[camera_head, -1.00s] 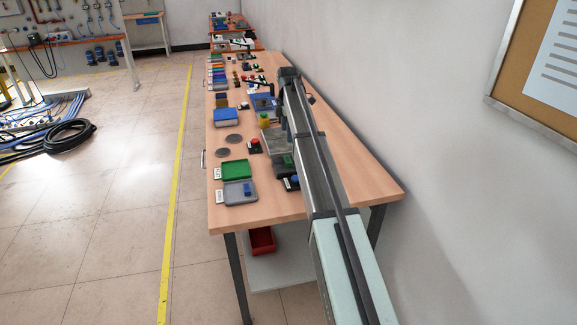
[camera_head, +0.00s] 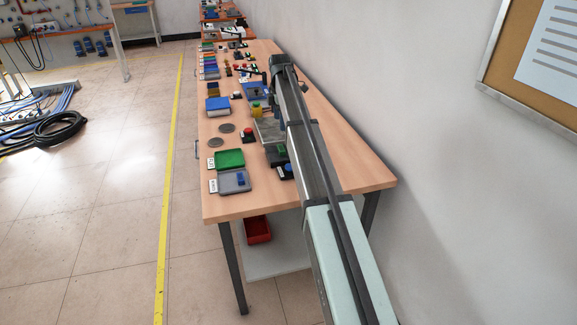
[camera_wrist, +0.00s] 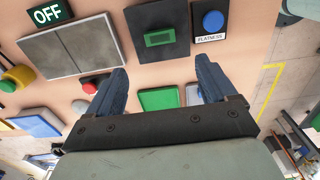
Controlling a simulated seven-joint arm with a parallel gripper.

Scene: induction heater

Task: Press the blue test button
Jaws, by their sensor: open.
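The blue button (camera_wrist: 213,20) is a round dome on a black base with a white label reading something like "FLATNESS". It is at the top of the wrist view, and in the head view the blue button (camera_head: 287,169) is near the front of the bench, beside my arm. My gripper (camera_wrist: 163,66) has two blue fingers spread wide with nothing between them. In the wrist view the button lies beyond the right fingertip, apart from it. In the head view my arm hides most of the gripper.
A black box with a green display (camera_wrist: 160,38) is beside the button. Grey plates (camera_wrist: 75,46), an "OFF" sign (camera_wrist: 49,14), a red button (camera_wrist: 92,85) and a yellow knob (camera_wrist: 15,78) are left. Green (camera_head: 229,158) and grey (camera_head: 234,187) trays stand on the bench (camera_head: 330,180). A wall is right.

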